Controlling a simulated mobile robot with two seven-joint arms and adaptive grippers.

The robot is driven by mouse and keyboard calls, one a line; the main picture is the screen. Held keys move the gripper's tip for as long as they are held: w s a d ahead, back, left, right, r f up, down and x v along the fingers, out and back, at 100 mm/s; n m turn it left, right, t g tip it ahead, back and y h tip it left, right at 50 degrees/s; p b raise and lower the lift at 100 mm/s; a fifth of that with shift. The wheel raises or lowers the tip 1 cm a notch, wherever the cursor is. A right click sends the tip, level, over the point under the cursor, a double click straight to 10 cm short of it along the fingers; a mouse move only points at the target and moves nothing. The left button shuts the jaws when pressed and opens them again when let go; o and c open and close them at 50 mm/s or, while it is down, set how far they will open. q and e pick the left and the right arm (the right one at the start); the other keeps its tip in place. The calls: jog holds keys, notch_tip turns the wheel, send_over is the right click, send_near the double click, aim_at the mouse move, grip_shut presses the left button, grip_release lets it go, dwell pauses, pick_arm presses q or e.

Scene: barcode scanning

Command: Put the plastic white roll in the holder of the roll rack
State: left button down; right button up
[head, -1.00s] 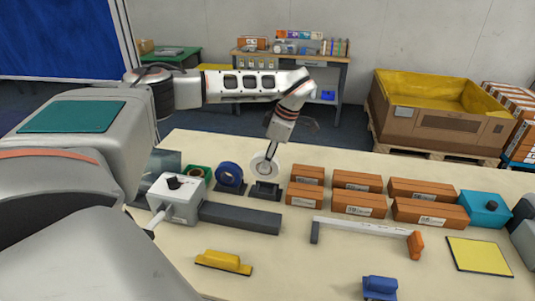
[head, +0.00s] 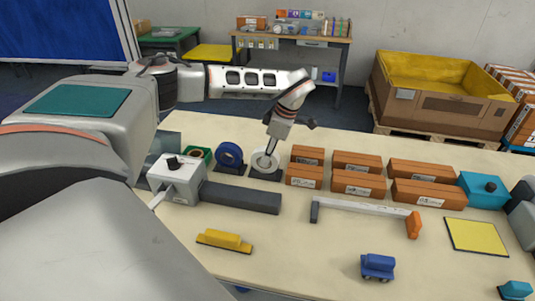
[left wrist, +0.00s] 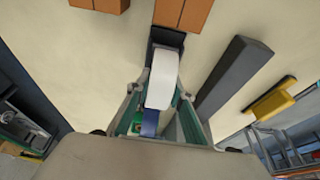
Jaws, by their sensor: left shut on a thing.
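The white roll (head: 262,162) stands upright at the dark holder (head: 265,175) on the right end of the roll rack. Its lower edge appears down in the holder; the exact seating cannot be told. My left gripper (head: 268,150) comes down from above and is shut on the roll. In the left wrist view the white roll (left wrist: 163,75) lies between the green-edged fingers (left wrist: 160,103), with the dark holder (left wrist: 166,38) just beyond it. My right gripper is not in view.
A blue roll (head: 229,154) and a green roll (head: 198,154) sit left of the white one. Orange-brown boxes (head: 305,176) stand close on the right.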

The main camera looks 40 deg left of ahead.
pick_arm(q)
jog(key=c, duration=1.7)
grip_release()
jog(key=v, duration=1.2)
